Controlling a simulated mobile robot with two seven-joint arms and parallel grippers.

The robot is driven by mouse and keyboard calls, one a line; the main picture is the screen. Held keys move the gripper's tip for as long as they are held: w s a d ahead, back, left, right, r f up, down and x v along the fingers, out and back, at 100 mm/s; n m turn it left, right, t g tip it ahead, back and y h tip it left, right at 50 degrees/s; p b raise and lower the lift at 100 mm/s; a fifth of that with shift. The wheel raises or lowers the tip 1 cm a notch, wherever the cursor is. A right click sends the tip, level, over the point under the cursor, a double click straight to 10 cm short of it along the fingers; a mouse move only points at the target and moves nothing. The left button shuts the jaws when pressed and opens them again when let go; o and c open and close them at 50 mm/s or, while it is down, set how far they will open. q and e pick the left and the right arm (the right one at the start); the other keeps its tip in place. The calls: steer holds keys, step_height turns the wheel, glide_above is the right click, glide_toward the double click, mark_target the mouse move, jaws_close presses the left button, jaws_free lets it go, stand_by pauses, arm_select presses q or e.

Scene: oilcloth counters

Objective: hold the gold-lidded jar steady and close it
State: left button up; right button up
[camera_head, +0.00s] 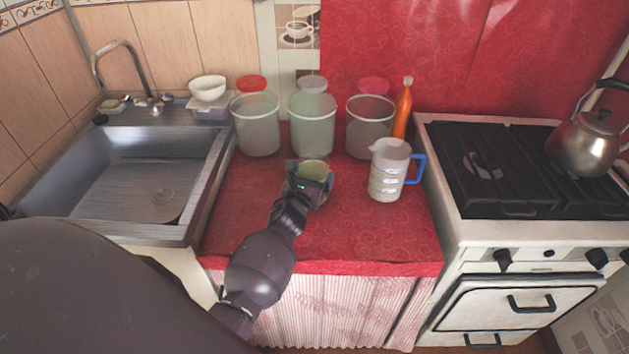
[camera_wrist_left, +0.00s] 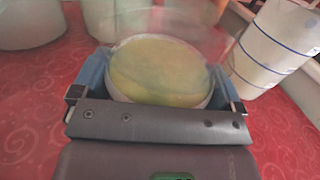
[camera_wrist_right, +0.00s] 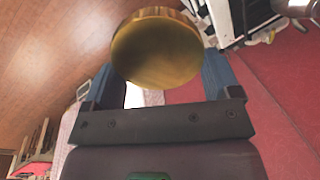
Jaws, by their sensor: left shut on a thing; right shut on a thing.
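The small clear jar (camera_head: 315,169) stands on the red oilcloth counter, and its open mouth shows. My left gripper (camera_head: 308,180) is shut on it from the front. In the left wrist view the jar (camera_wrist_left: 160,68) is upright between the blue-grey fingers, with yellow-green showing inside. The round gold lid (camera_wrist_right: 157,50) is between the fingers of my right gripper (camera_wrist_right: 160,78), which is shut on it, away from the jar. The right gripper and the lid do not show in the head view.
Three large canisters (camera_head: 312,125) stand behind the jar. A measuring jug (camera_head: 386,180) with a blue handle is close on the right, an orange bottle (camera_head: 403,108) behind it. A sink (camera_head: 120,180) lies left, a stove (camera_head: 520,170) right. The counter's front is clear beside my left arm.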

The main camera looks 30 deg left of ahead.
arm_select(q)
step_height(320, 180, up, 20)
steer(key=p, duration=0.6)
steer(key=shift+r, duration=0.15)
arm_select(e)
steer(key=w+v, duration=0.1)
steer(key=v, duration=0.8)
steer(key=shift+r+t, duration=0.3)
steer(key=shift+r, duration=0.1)
steer(key=shift+s, duration=0.1)
